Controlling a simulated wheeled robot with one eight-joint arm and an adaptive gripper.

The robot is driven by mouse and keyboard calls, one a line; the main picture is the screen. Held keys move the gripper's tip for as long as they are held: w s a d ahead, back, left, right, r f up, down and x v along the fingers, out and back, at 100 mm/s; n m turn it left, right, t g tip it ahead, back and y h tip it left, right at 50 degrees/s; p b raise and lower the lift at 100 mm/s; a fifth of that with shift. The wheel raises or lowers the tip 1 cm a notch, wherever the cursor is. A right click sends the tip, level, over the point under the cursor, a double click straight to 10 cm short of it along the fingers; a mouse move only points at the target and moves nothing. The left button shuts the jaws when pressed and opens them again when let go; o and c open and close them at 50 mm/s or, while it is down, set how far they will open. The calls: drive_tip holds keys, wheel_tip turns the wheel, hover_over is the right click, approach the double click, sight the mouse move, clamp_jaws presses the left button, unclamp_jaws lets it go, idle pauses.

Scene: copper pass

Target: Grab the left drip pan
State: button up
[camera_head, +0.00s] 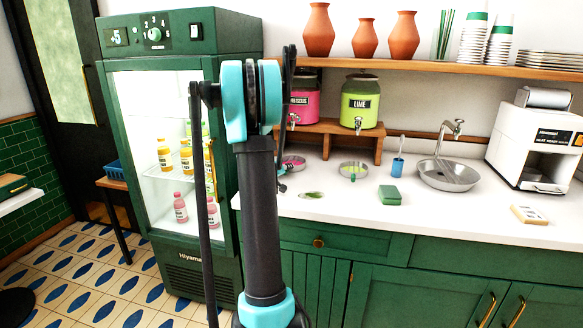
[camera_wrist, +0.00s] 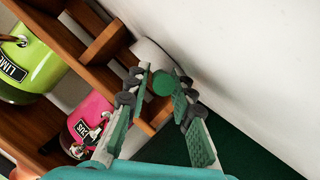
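The left drip pan (camera_head: 296,163) is a small round metal dish with pink in it, on the white counter below the pink dispenser (camera_head: 303,97). My arm partly covers it in the head view. A second drip pan (camera_head: 353,170), with green in it, sits to its right below the lime dispenser (camera_head: 360,103). In the wrist view my gripper (camera_wrist: 161,77) has its two fingers spread apart. A green round shape (camera_wrist: 163,83) shows between them; I cannot tell what it is. The pink dispenser (camera_wrist: 92,122) is left of the fingers. I cannot make out either pan there.
A green fridge (camera_head: 165,150) stands left of the counter. A wooden riser (camera_head: 333,128) carries the dispensers, under a shelf (camera_head: 450,67) with vases and cups.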

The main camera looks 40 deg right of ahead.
drive_tip(key=shift+d, duration=0.1)
drive_tip(key=shift+c, duration=0.3)
clamp_jaws()
drive_tip(key=shift+r, duration=0.15)
drive_tip(key=shift+r, duration=4.8)
